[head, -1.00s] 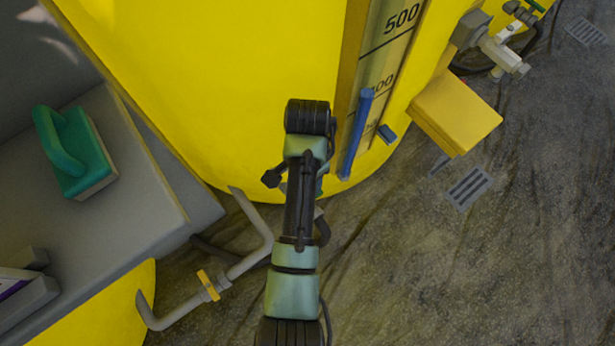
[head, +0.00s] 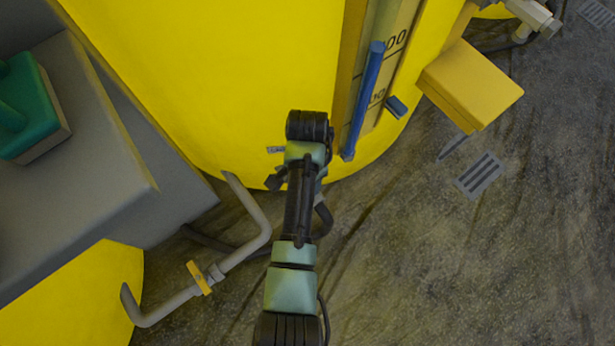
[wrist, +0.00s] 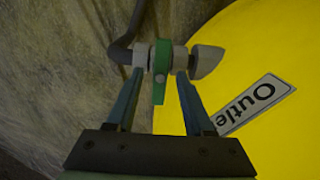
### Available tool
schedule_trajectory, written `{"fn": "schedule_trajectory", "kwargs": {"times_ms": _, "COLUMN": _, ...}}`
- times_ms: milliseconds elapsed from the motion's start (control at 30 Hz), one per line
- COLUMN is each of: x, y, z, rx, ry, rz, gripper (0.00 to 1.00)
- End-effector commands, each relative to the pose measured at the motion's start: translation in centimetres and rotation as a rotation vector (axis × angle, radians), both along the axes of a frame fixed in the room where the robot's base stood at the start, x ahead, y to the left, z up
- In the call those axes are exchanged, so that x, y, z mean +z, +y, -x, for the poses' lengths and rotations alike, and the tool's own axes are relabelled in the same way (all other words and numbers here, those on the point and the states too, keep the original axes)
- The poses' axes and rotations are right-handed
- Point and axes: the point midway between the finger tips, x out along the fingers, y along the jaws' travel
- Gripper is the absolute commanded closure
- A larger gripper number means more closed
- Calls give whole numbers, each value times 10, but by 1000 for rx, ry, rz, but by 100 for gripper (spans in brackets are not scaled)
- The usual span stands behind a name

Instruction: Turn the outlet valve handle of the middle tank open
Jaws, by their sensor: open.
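The outlet valve's green handle (wrist: 159,92) is in the upper middle of the wrist view, crosswise to its grey fitting (wrist: 207,62). My gripper (wrist: 160,74) is open, with one finger on each side of the handle and gaps beside it. Whether the fingers touch the grey fitting is unclear. A white label reading "Outle" (wrist: 257,104) is on the yellow tank (wrist: 285,45) at right. In the head view the large yellow tank (head: 215,75) stands behind my arm, with a small part of a label (head: 276,150) showing.
A grey pipe with a yellow valve handle (head: 199,278) is at lower left. A grey ledge (head: 75,190) holds a green-backed brush (head: 30,105). A blue bar (head: 362,100) runs along the tank gauge. A yellow box (head: 470,85) stands at right. Floor at lower right is clear.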

Motion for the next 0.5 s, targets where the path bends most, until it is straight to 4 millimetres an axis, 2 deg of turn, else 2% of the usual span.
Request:
{"fn": "schedule_trajectory", "kwargs": {"times_ms": 100, "x": 0, "y": 0, "z": 0, "rx": 0, "ry": 0, "rz": 0, "gripper": 48}}
{"fn": "schedule_trajectory", "kwargs": {"times_ms": 400, "x": 1, "y": 0, "z": 0, "rx": 0, "ry": 0, "rz": 0, "gripper": 100}}
{"fn": "schedule_trajectory", "kwargs": {"times_ms": 500, "x": 0, "y": 0, "z": 0, "rx": 0, "ry": 0, "rz": 0, "gripper": 100}}
